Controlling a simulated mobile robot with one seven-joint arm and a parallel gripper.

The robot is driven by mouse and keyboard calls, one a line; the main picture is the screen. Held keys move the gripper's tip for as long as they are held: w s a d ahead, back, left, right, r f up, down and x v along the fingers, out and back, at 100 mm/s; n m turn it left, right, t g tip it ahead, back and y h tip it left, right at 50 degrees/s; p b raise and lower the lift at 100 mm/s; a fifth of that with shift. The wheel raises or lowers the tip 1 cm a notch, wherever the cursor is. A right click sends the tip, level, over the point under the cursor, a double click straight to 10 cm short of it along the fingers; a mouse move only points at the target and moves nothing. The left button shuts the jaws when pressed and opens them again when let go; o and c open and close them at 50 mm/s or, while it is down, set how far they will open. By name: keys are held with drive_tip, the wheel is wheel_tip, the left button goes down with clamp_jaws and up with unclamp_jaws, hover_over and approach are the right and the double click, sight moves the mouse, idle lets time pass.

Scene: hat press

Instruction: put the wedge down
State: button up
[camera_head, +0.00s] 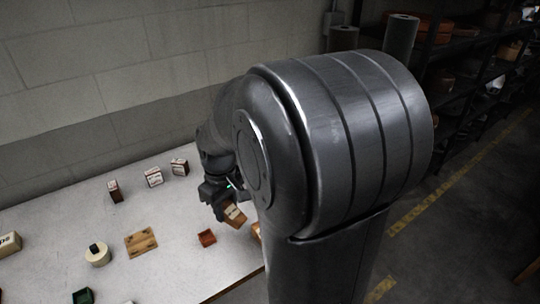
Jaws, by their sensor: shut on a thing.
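My gripper (222,207) is over the right part of the white table, beside my large dark arm. It is shut on a small brown wooden piece with a pale label, which I take to be the wedge (235,215). The wedge looks tilted. I cannot tell whether it touches the table. My arm hides the area to its right.
On the table (188,222) are a reddish open box (207,238), a flat wooden plate (140,242), a round pale piece with a black knob (97,256), a green box (83,296) and several small labelled blocks (153,177) near the wall. Bare tabletop lies between them.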

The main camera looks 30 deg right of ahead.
drive_tip(key=w+d+r+n, duration=0.2)
drive_tip(key=w+d+n, duration=0.6)
drive_tip(key=w+d, duration=0.9)
drive_tip(key=w+d+f+n, duration=0.1)
drive_tip(key=d+f+n, duration=0.15)
drive_tip(key=d, duration=0.85)
drive_tip(key=w+d+f+n, duration=0.1)
drive_tip(key=w+d+n, duration=0.15)
drive_tip(key=d, duration=0.75)
drive_tip(key=shift+n, duration=0.4)
drive_tip(key=w+a+f, duration=0.1)
drive_tip(key=w+f, duration=0.1)
drive_tip(key=w, duration=0.1)
drive_tip(key=w+a+f, duration=0.4)
drive_tip(key=w, duration=0.1)
drive_tip(key=shift+w+a+f, duration=0.15)
drive_tip(key=shift+w, duration=0.15)
drive_tip(key=shift+f, duration=1.95)
drive_tip(key=shift+f, duration=0.1)
drive_tip(key=o, duration=1)
